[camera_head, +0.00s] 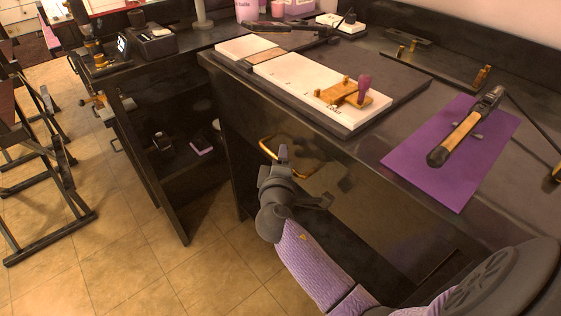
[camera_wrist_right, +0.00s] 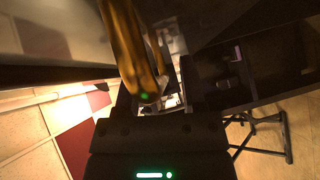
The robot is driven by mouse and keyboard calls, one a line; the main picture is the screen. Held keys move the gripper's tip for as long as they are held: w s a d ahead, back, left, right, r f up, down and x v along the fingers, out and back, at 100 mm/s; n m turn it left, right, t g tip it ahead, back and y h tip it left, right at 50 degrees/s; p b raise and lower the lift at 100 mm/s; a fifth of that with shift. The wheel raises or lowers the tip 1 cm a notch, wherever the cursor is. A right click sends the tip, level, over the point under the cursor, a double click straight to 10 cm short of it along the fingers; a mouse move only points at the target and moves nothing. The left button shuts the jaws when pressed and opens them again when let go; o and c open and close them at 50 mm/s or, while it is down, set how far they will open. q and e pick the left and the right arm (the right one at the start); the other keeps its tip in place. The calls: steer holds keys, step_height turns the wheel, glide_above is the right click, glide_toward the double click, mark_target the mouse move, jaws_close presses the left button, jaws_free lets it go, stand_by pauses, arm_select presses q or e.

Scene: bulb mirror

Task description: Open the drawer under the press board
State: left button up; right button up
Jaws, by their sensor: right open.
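The press board (camera_head: 318,89) is a long white board on the dark counter, with a wooden press and a purple knob near its right end. The drawer front (camera_head: 345,178) is the dark glossy panel below the counter edge; it looks shut. Its brass handle (camera_head: 268,145) is curved and partly hidden by my gripper. My right gripper (camera_head: 283,154) is open at the handle. In the right wrist view the handle (camera_wrist_right: 128,45) runs down toward the space between the fingers (camera_wrist_right: 158,96); I cannot tell whether they touch it. My left gripper is not in view.
A purple mat (camera_head: 455,180) with a black and wooden tool (camera_head: 466,127) lies on the counter at right. An open shelf cabinet (camera_head: 175,165) stands left of the drawer. Tiled floor (camera_head: 110,240) is free at lower left, beside dark trestles (camera_head: 50,185).

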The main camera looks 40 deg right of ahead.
jaws_close()
stand_by(0.9)
stand_by(0.4)
